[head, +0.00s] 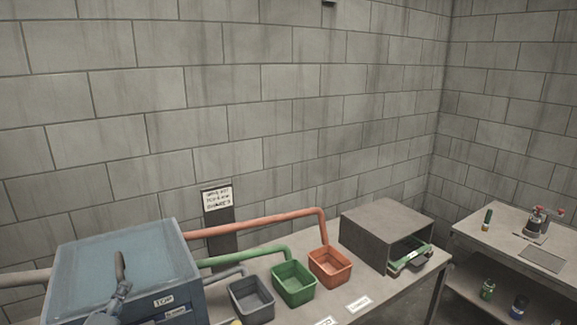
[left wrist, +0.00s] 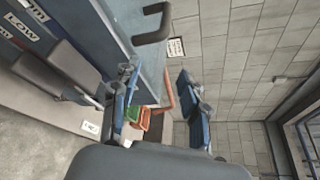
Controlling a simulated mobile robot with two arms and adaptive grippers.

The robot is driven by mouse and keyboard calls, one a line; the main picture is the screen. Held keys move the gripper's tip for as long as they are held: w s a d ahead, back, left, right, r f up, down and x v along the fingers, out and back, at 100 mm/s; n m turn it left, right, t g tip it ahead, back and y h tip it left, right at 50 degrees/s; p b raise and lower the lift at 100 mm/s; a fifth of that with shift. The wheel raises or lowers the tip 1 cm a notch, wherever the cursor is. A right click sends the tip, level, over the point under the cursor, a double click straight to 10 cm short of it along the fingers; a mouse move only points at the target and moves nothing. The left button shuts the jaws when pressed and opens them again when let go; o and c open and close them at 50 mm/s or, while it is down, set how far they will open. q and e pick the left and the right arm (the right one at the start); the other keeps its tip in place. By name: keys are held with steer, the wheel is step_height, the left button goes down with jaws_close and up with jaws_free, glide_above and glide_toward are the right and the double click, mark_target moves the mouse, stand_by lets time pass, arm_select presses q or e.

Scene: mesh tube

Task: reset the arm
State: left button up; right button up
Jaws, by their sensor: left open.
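My left gripper (head: 120,291) shows in part at the lower left of the head view, in front of the blue box (head: 140,252) with the "TOP" label and dark handle. In the left wrist view my left gripper (left wrist: 163,98) has its two blue-grey fingers spread wide apart, with nothing between them. The blue box (left wrist: 88,30) and its handle are close by on the upper left there. My right gripper is in neither view.
A grey bin (head: 251,300), a green bin (head: 293,284) and an orange bin (head: 330,266) stand in a row below coloured pipes. A grey open-fronted box (head: 385,225) stands to their right. A side table (head: 500,238) holds small items.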

arm_select(q)
steer(key=s+d+f+n+g, duration=0.2)
steer(key=s+f+n+g, duration=0.15)
steer(key=f+n, duration=0.4)
steer(key=s+d+f+n+g+h, duration=0.2)
steer(key=s+d+f+n+g, duration=0.2)
steer(key=s+d+f+n, duration=0.5)
steer(key=s+d+f+n+g+h, duration=0.15)
steer(key=s+f+n+g, duration=0.35)
steer(key=s, duration=0.9)
step_height(320, 180, down, 33)
steer(key=s+m+b, duration=0.2)
steer(key=b, duration=0.3)
steer(key=s+a+f+g+b, duration=0.1)
steer(key=s+a+f+b, duration=0.1)
steer(key=s+f, duration=1.4)
step_height(320, 180, down, 3)
steer(key=shift+s+a+g+b, duration=0.2)
steer(key=shift+g+b, duration=0.15)
steer(key=shift+b, duration=0.3)
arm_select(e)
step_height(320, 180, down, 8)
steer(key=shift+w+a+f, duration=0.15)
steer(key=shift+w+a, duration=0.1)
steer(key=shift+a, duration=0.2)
arm_select(q)
steer(key=shift+c, duration=0.5)
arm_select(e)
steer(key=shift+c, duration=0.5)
